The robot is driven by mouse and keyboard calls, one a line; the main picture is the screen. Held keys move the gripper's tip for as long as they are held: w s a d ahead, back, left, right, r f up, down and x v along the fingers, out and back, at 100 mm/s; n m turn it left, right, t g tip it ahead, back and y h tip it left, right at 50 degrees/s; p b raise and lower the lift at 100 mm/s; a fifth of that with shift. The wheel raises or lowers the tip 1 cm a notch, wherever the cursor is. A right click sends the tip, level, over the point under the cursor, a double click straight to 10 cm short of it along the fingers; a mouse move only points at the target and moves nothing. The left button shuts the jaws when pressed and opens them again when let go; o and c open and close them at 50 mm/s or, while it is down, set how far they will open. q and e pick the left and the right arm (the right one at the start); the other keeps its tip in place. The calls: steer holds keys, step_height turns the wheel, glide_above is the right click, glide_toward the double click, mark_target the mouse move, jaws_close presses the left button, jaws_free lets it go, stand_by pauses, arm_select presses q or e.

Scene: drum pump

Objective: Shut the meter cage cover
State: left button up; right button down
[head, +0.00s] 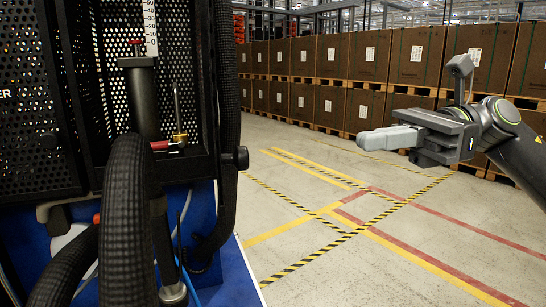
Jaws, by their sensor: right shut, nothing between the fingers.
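The meter cage, a black cabinet with perforated mesh panels (172,75), fills the left of the head view. Another mesh panel (40,120) with a dark frame and a small knob stands at the far left; I cannot tell surely whether it is the cover or how far it is open. A metal rod with a brass-coloured piece (180,137) and a red-ended fitting (160,146) sit at the cage's lower edge. My right gripper (372,139) is shut and empty, held in the air well to the right of the cage, touching nothing. My left gripper is out of view.
Thick black ribbed hoses (126,220) hang in front of the cage and blue base (235,275). A white scale (150,28) stands upright by the cage. Stacked brown boxes on pallets (350,58) line the back. The marked floor (300,220) between is clear.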

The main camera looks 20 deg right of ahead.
steer(key=w+a+p, duration=0.1)
steer(key=a+p, duration=0.5)
steer(key=a, duration=0.7)
steer(key=shift+w+a+f, duration=0.25)
steer(key=shift+w+f, duration=0.05)
steer(key=shift+f, duration=0.1)
